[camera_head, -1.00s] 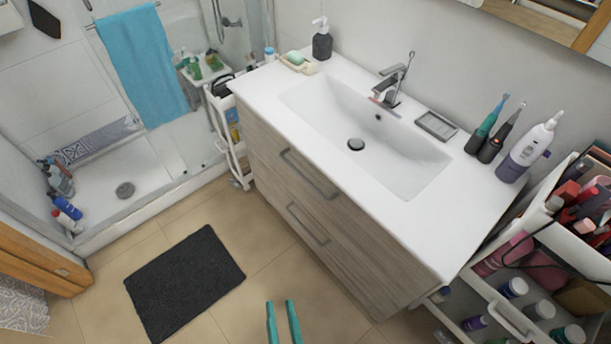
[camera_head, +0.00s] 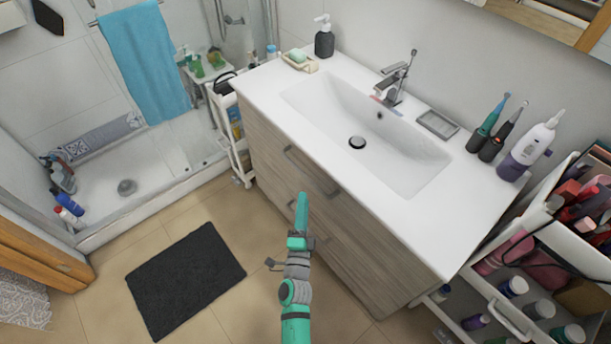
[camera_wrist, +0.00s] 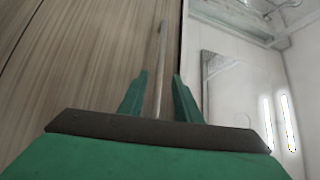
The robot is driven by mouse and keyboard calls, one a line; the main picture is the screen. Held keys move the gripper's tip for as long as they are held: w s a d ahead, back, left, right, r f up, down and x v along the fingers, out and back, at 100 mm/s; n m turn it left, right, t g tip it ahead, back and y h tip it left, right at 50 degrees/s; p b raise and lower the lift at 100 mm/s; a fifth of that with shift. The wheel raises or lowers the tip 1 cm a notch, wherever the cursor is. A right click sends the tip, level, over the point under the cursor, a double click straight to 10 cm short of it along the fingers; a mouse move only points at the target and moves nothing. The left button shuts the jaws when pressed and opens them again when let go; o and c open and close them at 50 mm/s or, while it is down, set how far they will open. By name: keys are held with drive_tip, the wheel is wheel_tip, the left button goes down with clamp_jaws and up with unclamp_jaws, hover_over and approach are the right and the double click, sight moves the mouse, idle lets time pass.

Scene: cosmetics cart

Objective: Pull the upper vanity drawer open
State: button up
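The vanity (camera_head: 345,250) has two wood-grain drawers, each with a grey bar handle. The upper drawer handle (camera_head: 312,172) runs slantwise across its front, and the drawer looks shut. The lower handle (camera_head: 320,237) is partly hidden behind my gripper. My gripper (camera_head: 302,203) is green and stands in front of the drawers, its fingers overlapping in the head view. In the wrist view my gripper (camera_wrist: 159,78) is open, with a bar handle (camera_wrist: 162,45) showing between its two fingers. I cannot tell whether they touch it, or for certain which handle it is.
The white sink top (camera_head: 440,225) overhangs the drawers. A white cart (camera_head: 520,325) with cosmetics stands at the right, and a slim trolley (camera_head: 232,140) at the left. A dark mat (camera_head: 185,280) lies on the otherwise clear floor.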

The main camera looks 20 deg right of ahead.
sight(306, 176)
drive_tip(key=x, duration=1)
drive_tip(key=shift+w, duration=0.15)
clamp_jaws()
